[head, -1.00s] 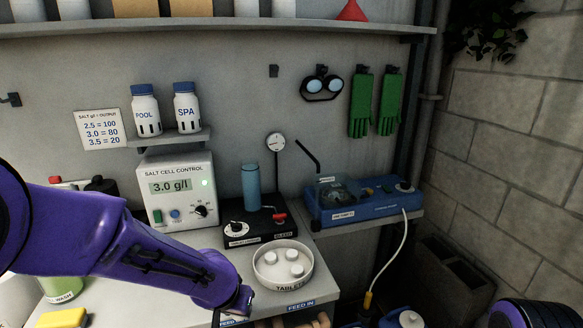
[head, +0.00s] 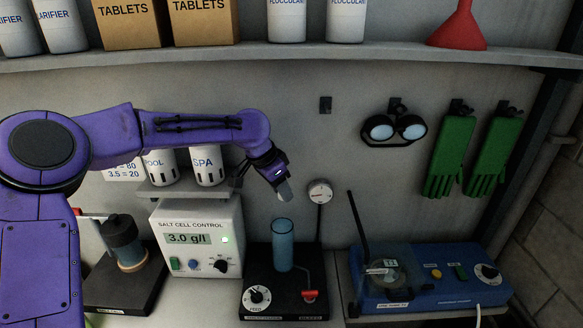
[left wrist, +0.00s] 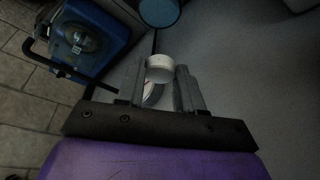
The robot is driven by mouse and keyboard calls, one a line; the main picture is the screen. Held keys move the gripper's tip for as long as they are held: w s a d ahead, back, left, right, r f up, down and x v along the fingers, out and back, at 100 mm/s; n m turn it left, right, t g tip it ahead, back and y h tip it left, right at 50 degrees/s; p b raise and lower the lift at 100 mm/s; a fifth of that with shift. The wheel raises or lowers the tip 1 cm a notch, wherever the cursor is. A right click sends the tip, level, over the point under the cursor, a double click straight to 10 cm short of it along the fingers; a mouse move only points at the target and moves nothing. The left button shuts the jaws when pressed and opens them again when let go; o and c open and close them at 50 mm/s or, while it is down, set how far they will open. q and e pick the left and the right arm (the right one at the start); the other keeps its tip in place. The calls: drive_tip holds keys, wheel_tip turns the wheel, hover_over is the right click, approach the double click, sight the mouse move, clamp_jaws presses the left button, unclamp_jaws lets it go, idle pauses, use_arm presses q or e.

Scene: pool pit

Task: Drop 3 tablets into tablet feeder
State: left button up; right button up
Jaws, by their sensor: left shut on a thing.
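My left gripper (head: 281,186) is raised in front of the back wall, pointing down, just above the open-topped blue tube of the feeder (head: 283,246). In the left wrist view, a white round tablet (left wrist: 160,67) is held between the fingertips of the left gripper (left wrist: 163,78). The blue tube (left wrist: 160,12) shows at the top edge there, apart from the tablet. The tube stands upright on a black base with a dial and a red valve handle. The tablet dish is out of the head view. My right gripper is not in view.
The salt cell control box (head: 198,238) stands left of the feeder, below the small shelf with the POOL and SPA bottles (head: 208,166). A blue tester (head: 430,279) is to the right. A round gauge (head: 320,193) stands close behind the tube.

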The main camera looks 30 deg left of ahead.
use_arm(q)
drive_tip(key=shift+f, duration=0.15)
drive_tip(key=shift+s+f, duration=0.25)
drive_tip(key=shift+f, duration=0.05)
drive_tip(key=f, duration=0.4)
drive_tip(key=shift+s+f, duration=0.2)
drive_tip(key=shift+s, duration=0.2)
drive_tip(key=o, duration=0.9)
drive_tip(key=shift+o, duration=0.9)
drive_tip(key=shift+s+r, duration=0.15)
drive_tip(key=shift+s, duration=0.15)
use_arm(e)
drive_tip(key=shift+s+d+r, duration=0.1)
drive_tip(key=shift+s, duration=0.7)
use_arm(q)
drive_tip(key=shift+w, duration=0.15)
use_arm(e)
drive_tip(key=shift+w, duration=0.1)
